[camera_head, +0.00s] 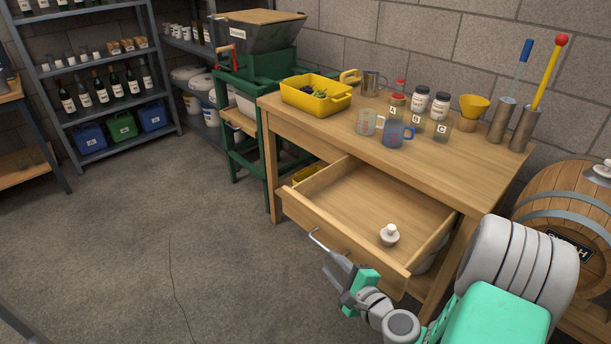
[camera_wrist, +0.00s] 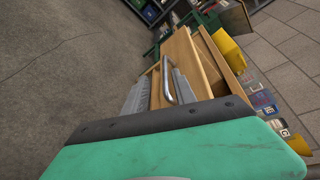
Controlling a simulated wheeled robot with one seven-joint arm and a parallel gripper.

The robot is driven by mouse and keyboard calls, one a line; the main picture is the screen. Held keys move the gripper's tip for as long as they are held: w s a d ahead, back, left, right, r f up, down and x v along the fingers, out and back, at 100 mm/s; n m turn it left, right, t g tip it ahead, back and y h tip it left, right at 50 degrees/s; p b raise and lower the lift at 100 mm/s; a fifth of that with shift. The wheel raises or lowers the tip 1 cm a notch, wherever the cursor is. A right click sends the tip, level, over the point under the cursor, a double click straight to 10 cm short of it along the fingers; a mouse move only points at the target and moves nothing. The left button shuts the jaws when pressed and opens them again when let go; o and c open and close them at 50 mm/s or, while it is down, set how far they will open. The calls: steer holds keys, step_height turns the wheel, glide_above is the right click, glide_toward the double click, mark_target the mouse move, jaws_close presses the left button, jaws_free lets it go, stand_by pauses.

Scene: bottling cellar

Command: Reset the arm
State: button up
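My gripper (camera_head: 338,272) is low in front of the pulled-out wooden drawer (camera_head: 345,242), at the right end of its metal handle (camera_head: 318,238). In the wrist view the two grey fingers of my gripper (camera_wrist: 160,92) stand apart, and the curved handle (camera_wrist: 170,82) shows between them, close to the right finger. I cannot tell whether a finger touches the handle. The drawer hangs open from the wooden table (camera_head: 440,165), and a white knob-shaped object (camera_head: 389,236) stands inside it. My arm hides part of the table's right side.
On the tabletop are a yellow tub (camera_head: 316,97), a clear mug (camera_head: 368,122), a blue mug (camera_head: 396,134), several jars and metal cylinders. A barrel (camera_head: 560,205) stands at the right, a green machine (camera_head: 270,70) behind. The floor (camera_head: 120,240) at the left is clear.

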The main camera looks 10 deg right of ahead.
steer(key=s+a+r+n+g+y+p, duration=0.2)
steer(key=a+r+n+g+p, duration=0.4)
steer(key=n, duration=0.5)
steer(key=s+d+r+n+g+h+p, duration=0.2)
steer(key=s+r+n+h+p, duration=0.1)
steer(key=r, duration=0.5)
steer(key=s+d+r+n+g+h+p, duration=0.3)
steer(key=s+r+n+h, duration=0.1)
steer(key=s+r+n, duration=0.2)
step_height(320, 180, up, 3)
steer(key=shift+s+d+f, duration=0.15)
steer(key=shift+s+d, duration=0.2)
steer(key=shift+s, duration=0.55)
